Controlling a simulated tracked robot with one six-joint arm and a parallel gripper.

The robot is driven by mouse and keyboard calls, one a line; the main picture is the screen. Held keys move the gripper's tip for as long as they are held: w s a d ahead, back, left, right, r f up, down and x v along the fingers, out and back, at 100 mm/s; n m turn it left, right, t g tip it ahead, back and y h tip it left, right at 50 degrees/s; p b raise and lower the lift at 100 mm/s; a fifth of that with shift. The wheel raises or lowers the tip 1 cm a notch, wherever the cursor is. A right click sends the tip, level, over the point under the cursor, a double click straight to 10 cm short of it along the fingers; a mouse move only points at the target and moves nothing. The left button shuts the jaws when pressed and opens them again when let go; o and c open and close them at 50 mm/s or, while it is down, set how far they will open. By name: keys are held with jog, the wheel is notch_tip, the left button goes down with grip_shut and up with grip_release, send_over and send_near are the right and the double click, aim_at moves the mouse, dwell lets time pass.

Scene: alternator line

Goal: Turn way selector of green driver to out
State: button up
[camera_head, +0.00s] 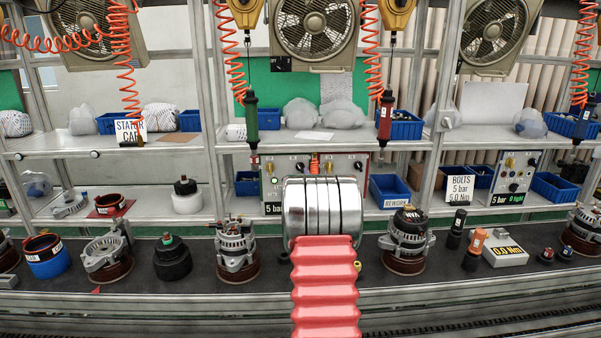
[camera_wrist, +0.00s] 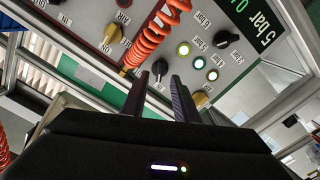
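The green driver (camera_head: 251,115) hangs upright on an orange coiled hose at the left of the centre bay. Below it is a grey control panel (camera_head: 273,190), partly hidden behind my wrist. In the wrist view the panel (camera_wrist: 185,25) appears tilted and nearly upside down. A black selector knob (camera_wrist: 160,68) shows between the fingertips of my gripper (camera_wrist: 159,80). The fingers are apart, and I cannot tell whether they touch the knob. Its labels and pointer are hard to read. In the head view my gripper is hidden behind my silver wrist.
Another black knob (camera_wrist: 225,38), several round lamps and yellow knobs (camera_wrist: 113,33) sit near on the panel. An orange coiled hose (camera_wrist: 152,38) crosses its face close to the fingers. The red driver (camera_head: 386,115) hangs at right. Alternators (camera_head: 236,247) line the conveyor below.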

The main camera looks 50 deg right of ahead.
aim_at(300, 169)
jog(key=shift+x, duration=2.4)
jog(key=shift+c, duration=0.7)
grip_shut()
